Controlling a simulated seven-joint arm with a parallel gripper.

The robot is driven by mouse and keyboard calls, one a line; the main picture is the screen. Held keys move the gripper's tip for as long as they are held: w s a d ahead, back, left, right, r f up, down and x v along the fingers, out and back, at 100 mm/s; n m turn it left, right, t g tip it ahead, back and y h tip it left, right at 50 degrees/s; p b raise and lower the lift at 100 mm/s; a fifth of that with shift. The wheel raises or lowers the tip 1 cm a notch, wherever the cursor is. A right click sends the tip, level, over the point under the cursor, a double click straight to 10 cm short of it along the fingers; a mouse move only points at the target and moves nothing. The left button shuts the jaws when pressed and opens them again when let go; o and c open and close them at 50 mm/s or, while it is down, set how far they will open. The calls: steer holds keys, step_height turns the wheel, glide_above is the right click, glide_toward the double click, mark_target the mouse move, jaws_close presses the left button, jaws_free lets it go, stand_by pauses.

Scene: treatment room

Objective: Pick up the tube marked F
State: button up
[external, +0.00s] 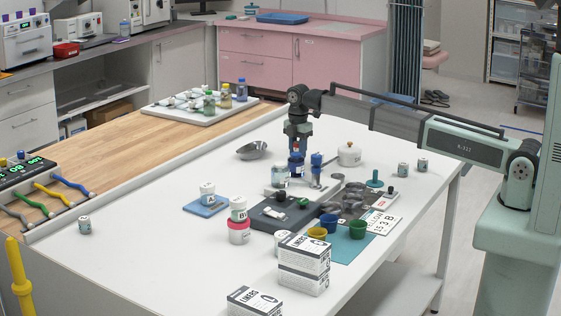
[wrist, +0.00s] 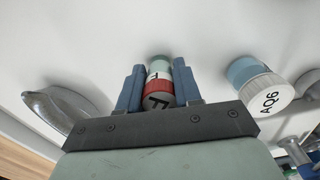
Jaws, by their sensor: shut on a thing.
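The tube marked F (wrist: 158,87) shows in the wrist view with a red band, a pale body and a black letter F on its near end. My gripper (wrist: 159,68) has its two blue fingers on either side of the tube and is shut on it. The tube is mostly hidden there by the fingers. I cannot tell whether its base touches the table.
A jar marked AQ6 (wrist: 268,92) stands right of the tube in the wrist view. A metal dish (external: 253,151) lies to the left of my gripper. A white lidded pot (external: 349,156) stands to the right. Liners boxes (external: 304,264) stand at the front. The table's left part is mostly clear.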

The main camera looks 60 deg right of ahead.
steer(key=shift+c, duration=1.2)
steer(key=shift+r, duration=0.15)
